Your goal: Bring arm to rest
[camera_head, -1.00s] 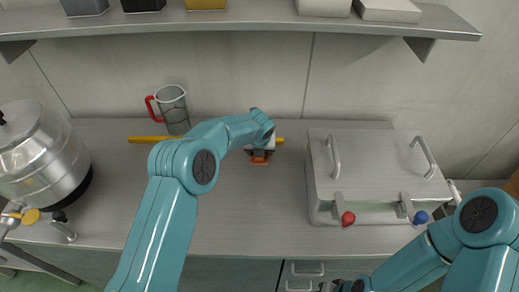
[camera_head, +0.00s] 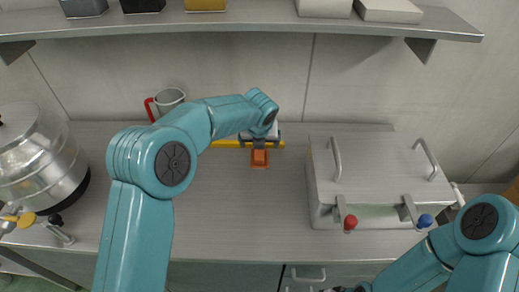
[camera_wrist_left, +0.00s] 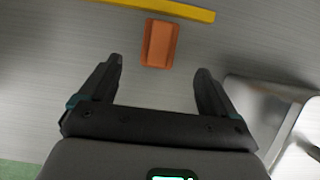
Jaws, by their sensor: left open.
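My left arm (camera_head: 172,160) reaches in over the counter, bent at the elbow. Its gripper (camera_head: 262,142) is over the back of the counter, its fingers hard to make out there. In the left wrist view the gripper (camera_wrist_left: 159,67) is open with nothing between its fingers. A small orange block (camera_head: 260,158) lies on the counter just in front of it; it also shows beyond the fingertips in the left wrist view (camera_wrist_left: 160,43). My right arm (camera_head: 480,220) is folded at the lower right; only a sliver of its hand end shows at the bottom edge.
A yellow bar (camera_head: 228,143) lies behind the block. A clear jug with a red handle (camera_head: 170,99) is partly hidden by my left arm. A steel pot (camera_head: 38,160) stands left, a lidded steel box (camera_head: 378,165) right. A shelf (camera_head: 250,22) runs above.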

